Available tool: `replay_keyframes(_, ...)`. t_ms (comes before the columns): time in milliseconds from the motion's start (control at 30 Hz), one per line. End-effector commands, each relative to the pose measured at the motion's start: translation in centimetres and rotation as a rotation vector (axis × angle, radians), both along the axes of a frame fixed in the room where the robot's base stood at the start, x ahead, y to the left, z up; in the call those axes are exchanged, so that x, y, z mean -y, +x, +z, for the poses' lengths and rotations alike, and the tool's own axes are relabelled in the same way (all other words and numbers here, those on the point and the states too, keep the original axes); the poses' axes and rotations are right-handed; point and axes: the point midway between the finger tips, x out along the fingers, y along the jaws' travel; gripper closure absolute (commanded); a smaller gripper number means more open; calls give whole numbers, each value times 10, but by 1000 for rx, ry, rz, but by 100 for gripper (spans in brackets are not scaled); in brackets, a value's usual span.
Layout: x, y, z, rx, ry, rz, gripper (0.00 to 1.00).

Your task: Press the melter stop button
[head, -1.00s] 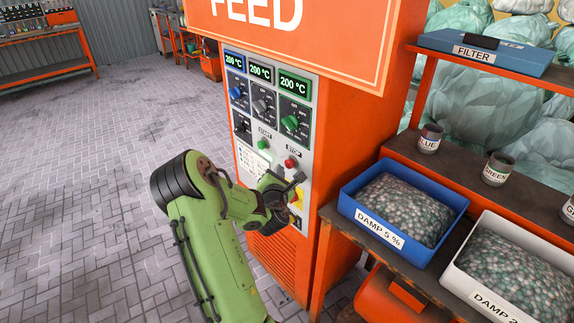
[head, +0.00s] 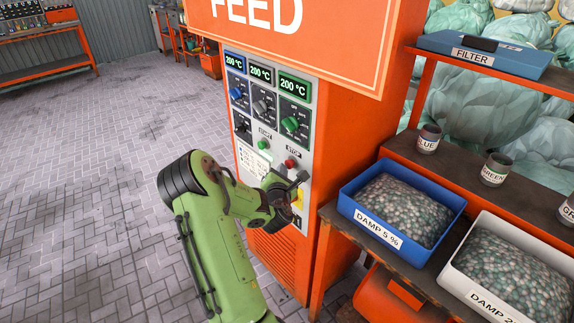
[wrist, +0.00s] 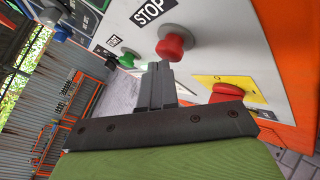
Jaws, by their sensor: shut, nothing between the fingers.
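The red stop button (head: 290,163) sits under a STOP label on the control panel of the orange melter cabinet. In the wrist view the red mushroom-shaped stop button (wrist: 175,45) stands just beyond my fingertips, beside the STOP label (wrist: 151,10). My gripper (head: 304,177) is shut and empty, close in front of the panel just below the button. The button itself is not hidden.
A green start button (head: 262,145) is left of the stop button. A red switch on a yellow plate (wrist: 238,90) lies below it. Temperature knobs (head: 290,124) sit above. A blue DAMP 5 % bin (head: 356,205) stands on the bench at right. The floor at left is clear.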

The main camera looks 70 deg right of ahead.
Motion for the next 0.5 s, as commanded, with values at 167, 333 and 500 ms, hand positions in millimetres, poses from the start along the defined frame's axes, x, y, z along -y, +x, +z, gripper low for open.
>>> replay_keyframes(167, 2, -1, 1, 0, -1, -1, 100)
replay_keyframes(333, 4, -2, 1, -1, -2, -1, 100)
replay_keyframes(500, 6, -3, 1, -1, -2, -1, 100)
